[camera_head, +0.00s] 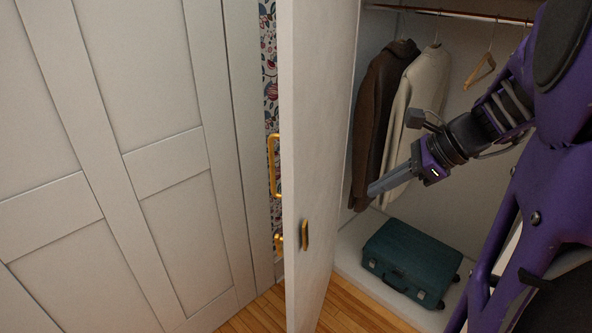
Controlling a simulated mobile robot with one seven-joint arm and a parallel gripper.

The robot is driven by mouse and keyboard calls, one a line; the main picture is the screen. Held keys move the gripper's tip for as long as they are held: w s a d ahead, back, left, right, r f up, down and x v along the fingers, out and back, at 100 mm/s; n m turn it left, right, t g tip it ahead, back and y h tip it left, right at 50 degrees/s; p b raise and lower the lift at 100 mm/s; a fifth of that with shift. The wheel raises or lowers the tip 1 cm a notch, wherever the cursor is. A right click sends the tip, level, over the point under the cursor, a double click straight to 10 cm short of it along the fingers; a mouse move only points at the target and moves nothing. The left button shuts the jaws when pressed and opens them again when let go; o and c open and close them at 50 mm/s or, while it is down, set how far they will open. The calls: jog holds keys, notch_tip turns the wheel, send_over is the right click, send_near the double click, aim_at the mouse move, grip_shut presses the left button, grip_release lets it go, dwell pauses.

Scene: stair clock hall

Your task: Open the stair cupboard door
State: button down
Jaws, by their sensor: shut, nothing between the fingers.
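The stair cupboard door (322,140) is white and stands swung open, seen at a steep angle in the head view. A brass fitting (305,235) sits on it near its front edge. A brass pull handle (273,165) shows just left of that edge, partly hidden by the door. The cupboard interior (465,115) is exposed to the right. My gripper (372,189) is shut and empty, right of the door, in front of the hanging coats. Its fingers point left toward the door, with a visible gap between them.
A brown coat (378,110) and a cream coat (425,80) hang from a rail (450,14), with an empty wooden hanger (480,70). A teal suitcase (412,257) lies on the cupboard floor. White panelling (110,150) fills the left. Bare wooden floor (345,308) shows below.

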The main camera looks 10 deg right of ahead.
jog(key=s+a+m+y, duration=0.1)
jog(key=a, duration=0.1)
jog(key=b, duration=0.1)
send_near(300, 218)
notch_tip(300, 218, down, 3)
jog(key=a, duration=0.1)
jog(key=w+a+f, duration=0.1)
jog(key=shift+w+a, duration=0.3)
jog(key=shift+a, duration=0.1)
jog(key=shift+w+a+r, duration=0.1)
jog(key=shift+w+a, duration=0.15)
jog(key=shift+a, duration=0.2)
